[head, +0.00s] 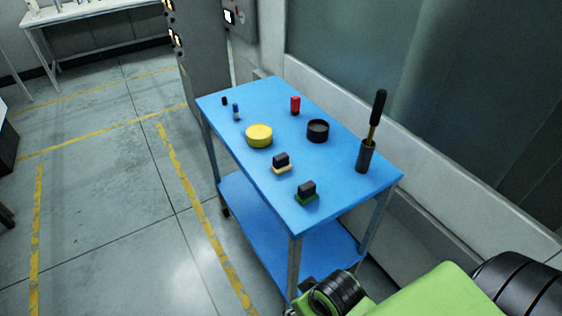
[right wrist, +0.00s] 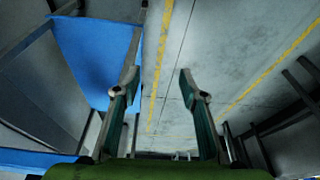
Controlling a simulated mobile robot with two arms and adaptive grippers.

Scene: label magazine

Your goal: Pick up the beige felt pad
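The beige felt pad (head: 281,169) shows as a pale layer under a dark block, near the middle of the blue cart top. A similar dark block with a green pad (head: 306,197) sits closer to the front corner. My right gripper (right wrist: 158,75) is open and empty in the right wrist view, with floor between its fingers. In the head view my right arm comes in at the bottom right, well apart from the pad; its fingers cannot be made out there. My left gripper is out of view.
The blue cart (head: 225,110) also holds a yellow round tin (head: 259,136), a black round container (head: 318,131), a red-capped item (head: 295,105), a blue small bottle (head: 236,111), a small black item (head: 225,101) and a tall brush holder (head: 366,157). A wall stands behind; floor is clear left.

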